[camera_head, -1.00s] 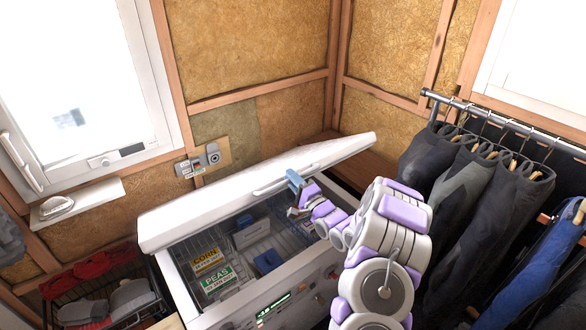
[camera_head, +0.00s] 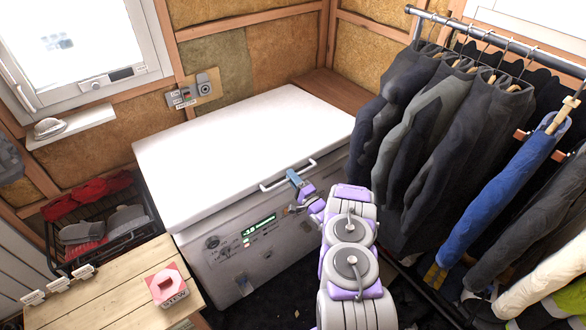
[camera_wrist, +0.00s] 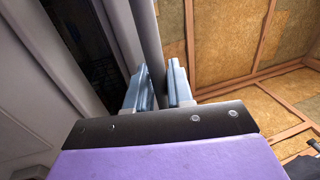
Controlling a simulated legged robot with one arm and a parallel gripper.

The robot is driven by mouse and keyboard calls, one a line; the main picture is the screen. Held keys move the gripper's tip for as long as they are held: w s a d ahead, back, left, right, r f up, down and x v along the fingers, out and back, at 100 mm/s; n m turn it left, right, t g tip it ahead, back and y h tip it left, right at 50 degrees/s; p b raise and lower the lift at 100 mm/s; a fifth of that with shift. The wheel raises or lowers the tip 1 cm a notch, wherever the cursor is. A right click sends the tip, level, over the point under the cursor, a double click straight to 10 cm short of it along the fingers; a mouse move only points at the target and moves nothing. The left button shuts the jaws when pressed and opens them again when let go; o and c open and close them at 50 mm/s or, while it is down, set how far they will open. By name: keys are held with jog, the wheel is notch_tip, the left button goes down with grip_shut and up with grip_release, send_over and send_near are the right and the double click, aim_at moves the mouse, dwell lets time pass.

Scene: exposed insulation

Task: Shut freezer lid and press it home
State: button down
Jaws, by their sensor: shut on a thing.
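The white freezer lid (camera_head: 240,150) lies down over the grey freezer body (camera_head: 235,270) in the head view. It covers the inside, so the food is hidden. From this height I cannot tell whether a thin gap is left along the front seam. My gripper (camera_head: 294,178) is shut on the lid handle (camera_head: 272,187), a pale bar on the lid's front edge. In the wrist view, the blue fingertips (camera_wrist: 160,88) stand on either side of the grey handle bar (camera_wrist: 148,35).
A green-lit display (camera_head: 259,230) is on the freezer front. A wooden table (camera_head: 125,290) with a pink-red block (camera_head: 166,287) stands at front left. A wire basket (camera_head: 100,225) of clothes is at left. Hanging dark garments (camera_head: 450,150) crowd the right side.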

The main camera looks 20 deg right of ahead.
notch_tip(320, 180, down, 7)
jog(key=b, duration=0.2)
jog(key=shift+d+r, duration=0.15)
jog(key=c, duration=1.2)
grip_release()
jog(key=shift+s, duration=0.1)
jog(key=shift+d, duration=0.1)
jog(key=p+v, duration=0.1)
jog(key=v, duration=0.7)
jog(key=p+v, duration=0.1)
jog(key=v, duration=0.8)
jog(key=shift+s+f, duration=0.15)
jog(key=shift+f, duration=0.15)
